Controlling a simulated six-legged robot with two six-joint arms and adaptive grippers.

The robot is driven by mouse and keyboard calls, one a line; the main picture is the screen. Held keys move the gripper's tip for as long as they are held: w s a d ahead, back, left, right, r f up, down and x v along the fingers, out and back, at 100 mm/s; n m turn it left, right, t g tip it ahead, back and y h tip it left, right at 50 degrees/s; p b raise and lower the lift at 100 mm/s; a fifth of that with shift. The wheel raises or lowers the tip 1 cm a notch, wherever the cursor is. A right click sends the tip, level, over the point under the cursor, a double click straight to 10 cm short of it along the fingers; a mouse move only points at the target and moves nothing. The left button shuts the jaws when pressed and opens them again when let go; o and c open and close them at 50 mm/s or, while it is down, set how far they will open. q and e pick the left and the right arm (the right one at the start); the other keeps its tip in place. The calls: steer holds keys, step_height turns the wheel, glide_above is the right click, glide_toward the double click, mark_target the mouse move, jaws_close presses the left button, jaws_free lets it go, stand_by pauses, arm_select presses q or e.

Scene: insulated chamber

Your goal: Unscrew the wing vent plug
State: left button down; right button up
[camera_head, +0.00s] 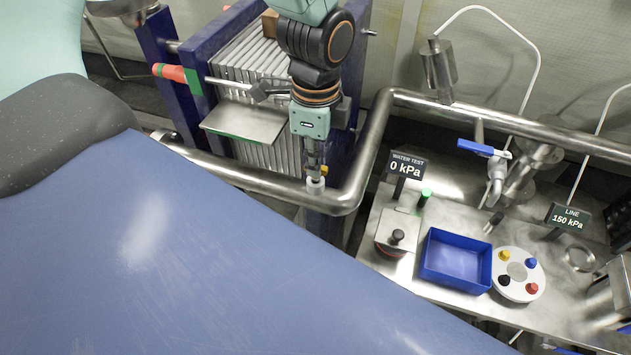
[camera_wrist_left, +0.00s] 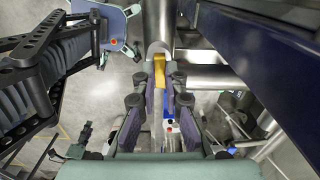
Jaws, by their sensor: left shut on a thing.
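The yellow wing vent plug (camera_head: 324,170) shows at the tip of my left gripper (camera_head: 314,165) in the head view, just above a short pale round fitting (camera_head: 316,186) on the steel pipe (camera_head: 345,200). In the left wrist view, the yellow plug (camera_wrist_left: 159,70) stands between the two fingers of my left gripper (camera_wrist_left: 160,85), which is shut on it. The fingers hide part of the plug. I cannot tell whether its thread is still seated in the fitting. My right gripper is in neither view.
The pipe bends close to my left gripper. A plate press (camera_head: 255,60) stands behind it. On the right bench are a blue tray (camera_head: 440,285), a round white holder (camera_head: 523,289) with coloured knobs, a blue-handled valve (camera_head: 478,147), and signs reading 0 kPa (camera_head: 405,167) and 150 kPa (camera_head: 567,219).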

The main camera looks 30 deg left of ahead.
arm_select(q)
steer(key=shift+r, duration=1.7)
